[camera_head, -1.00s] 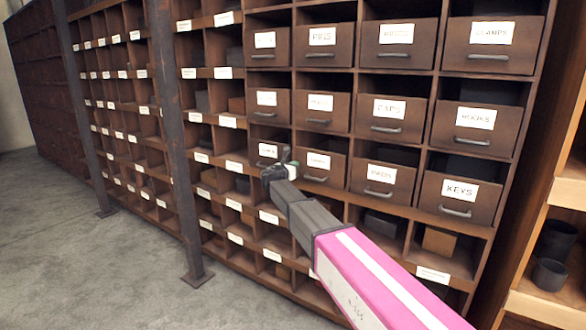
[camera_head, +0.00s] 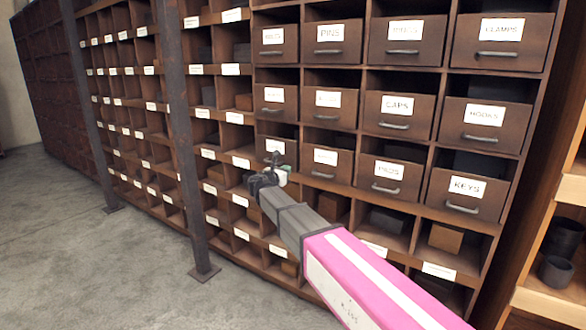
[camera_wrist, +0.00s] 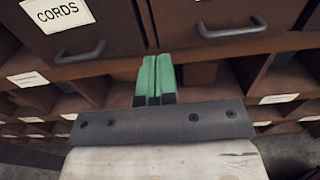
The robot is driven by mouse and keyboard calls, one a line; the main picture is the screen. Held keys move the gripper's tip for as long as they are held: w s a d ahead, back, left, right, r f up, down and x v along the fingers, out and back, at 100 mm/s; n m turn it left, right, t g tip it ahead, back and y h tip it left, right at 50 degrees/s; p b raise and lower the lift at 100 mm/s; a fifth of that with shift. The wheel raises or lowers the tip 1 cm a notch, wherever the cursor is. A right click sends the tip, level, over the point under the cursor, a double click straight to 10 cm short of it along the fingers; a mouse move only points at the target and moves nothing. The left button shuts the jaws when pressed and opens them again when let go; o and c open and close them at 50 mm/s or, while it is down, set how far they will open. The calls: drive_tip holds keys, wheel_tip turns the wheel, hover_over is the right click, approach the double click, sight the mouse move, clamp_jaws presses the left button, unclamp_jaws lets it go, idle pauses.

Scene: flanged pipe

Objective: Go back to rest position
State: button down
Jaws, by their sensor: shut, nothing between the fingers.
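My gripper (camera_wrist: 155,78) shows in the wrist view as two green fingers pressed together, with nothing between them. In that view it points at the wooden drawer unit, just below and between two drawers. The left one is the drawer labelled CORDS (camera_wrist: 95,35); its handle hangs near the fingers' left. In the head view my gripper (camera_head: 276,160) is small and sits in front of the lower row of drawers, at the end of my grey and pink arm. Its fingertips are hard to make out there. The drawers near it look closed.
The wooden drawer unit (camera_head: 345,187) fills the middle, with labelled drawers above and open cubbies below. Dark metal posts (camera_head: 180,150) stand at the left. A lighter shelf (camera_head: 550,300) with dark cups (camera_head: 557,270) is at the right edge. Bare concrete floor (camera_head: 90,260) lies at the left.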

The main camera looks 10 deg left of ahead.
drive_tip(key=s+d+f+m+g, duration=0.3)
drive_tip(key=d+f+m, duration=0.3)
drive_tip(key=d, duration=0.4)
drive_tip(key=s+d+f+m+g, duration=0.35)
drive_tip(key=d+f, duration=0.35)
drive_tip(key=d, duration=0.3)
drive_tip(key=s+d+f+m+g, duration=0.35)
drive_tip(key=d+f+m, duration=0.3)
drive_tip(key=d, duration=0.25)
drive_tip(key=s+d+f+m+g+y, duration=0.3)
drive_tip(key=s+d+f+m, duration=0.2)
drive_tip(key=s+d+m, duration=0.2)
drive_tip(key=s+d+f+m+g+y, duration=0.3)
drive_tip(key=s+d+f+m+y, duration=0.1)
drive_tip(key=s+m, duration=0.4)
drive_tip(key=s+d+f, duration=0.1)
drive_tip(key=s+d, duration=0.1)
drive_tip(key=shift+s+d+f+g, duration=0.2)
drive_tip(key=shift+d+f+g, duration=0.1)
drive_tip(key=shift+d+f, duration=0.1)
